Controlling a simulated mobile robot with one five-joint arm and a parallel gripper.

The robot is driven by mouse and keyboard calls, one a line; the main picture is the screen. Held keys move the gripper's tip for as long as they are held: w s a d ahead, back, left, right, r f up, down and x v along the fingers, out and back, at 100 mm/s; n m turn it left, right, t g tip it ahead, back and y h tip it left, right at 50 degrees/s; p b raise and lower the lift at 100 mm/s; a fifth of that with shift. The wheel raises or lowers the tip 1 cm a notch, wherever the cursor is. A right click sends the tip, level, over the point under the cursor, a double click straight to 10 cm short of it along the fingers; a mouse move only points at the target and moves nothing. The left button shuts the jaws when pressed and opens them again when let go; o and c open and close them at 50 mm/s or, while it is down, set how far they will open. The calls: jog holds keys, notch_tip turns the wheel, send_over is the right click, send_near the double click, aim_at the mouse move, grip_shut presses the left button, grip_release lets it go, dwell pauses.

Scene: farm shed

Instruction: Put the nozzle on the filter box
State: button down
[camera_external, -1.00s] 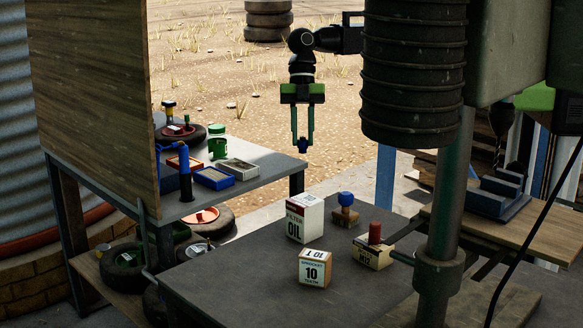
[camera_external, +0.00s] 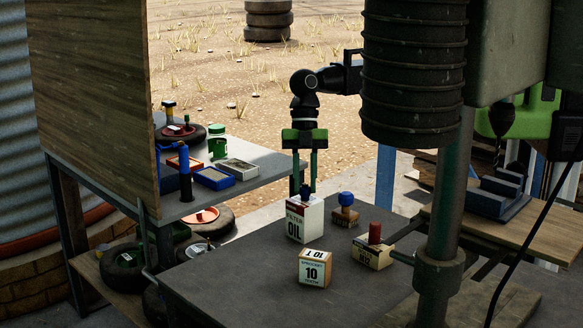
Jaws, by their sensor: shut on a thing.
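The white filter box (camera_external: 304,221), marked FILTER and OIL, stands upright on the dark grey table. My gripper (camera_external: 306,185) points straight down above it, its two green fingers shut on the small dark blue nozzle (camera_external: 306,191). The nozzle is at the top face of the box, towards its back in the picture. I cannot tell whether it touches the box or hangs just above it. The fingertips partly hide the nozzle.
A small box with a red cylinder (camera_external: 374,247) is farther right. A sprocket box (camera_external: 314,268) stands in front. The table's front left is clear. A green drill press column (camera_external: 443,215) rises at right.

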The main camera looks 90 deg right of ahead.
jog(key=shift+f, duration=0.1)
jog(key=c, duration=1.2)
grip_release()
jog(key=shift+d+r+p, duration=0.1)
jog(key=shift+r+p, duration=0.25)
jog(key=shift+r, duration=0.15)
jog(key=p+v, duration=1)
jog(key=v, duration=0.1)
jog(key=shift+d+r, duration=0.1)
jog(key=shift+d, duration=0.1)
